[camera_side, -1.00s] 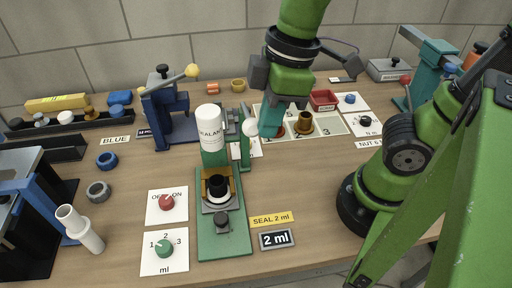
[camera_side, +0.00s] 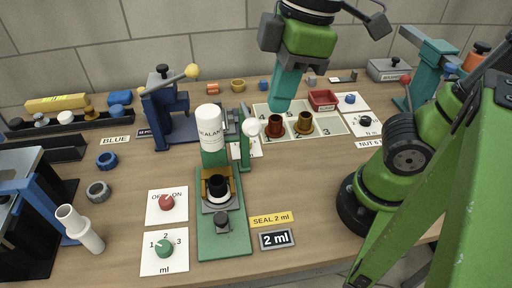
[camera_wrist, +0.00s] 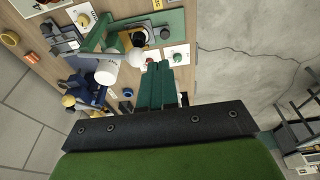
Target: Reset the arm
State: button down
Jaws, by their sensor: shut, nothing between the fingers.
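My gripper (camera_side: 280,107) is shut and empty, with its teal fingers together and pointing down. In the side view it hangs above the back of the white numbered tray (camera_side: 340,128), apart from the things on it. Two brown cup-like parts stand on the tray: a left one (camera_side: 274,127) in front of my gripper's tips and a right one (camera_side: 305,124) beside it. In the wrist view my gripper (camera_wrist: 157,66) shows its fingers side by side with nothing between them.
The green sealing stand with its white sealant bottle (camera_side: 210,128) and white knob (camera_side: 249,127) is at left of the tray. A blue clamp with a yellow-knobbed lever (camera_side: 191,71) stands behind. A red bin (camera_side: 323,99) and a teal press (camera_side: 428,62) are at right.

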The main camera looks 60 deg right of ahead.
jog(key=w+d+f+m+t, duration=0.2)
jog(key=w+d+f+m, duration=0.1)
jog(key=d+m, duration=0.3)
jog(key=w+d+f+m+t, duration=0.2)
jog(key=d+f+m+t, duration=0.1)
jog(key=d+m, duration=0.4)
jog(key=shift+w+f, duration=0.4)
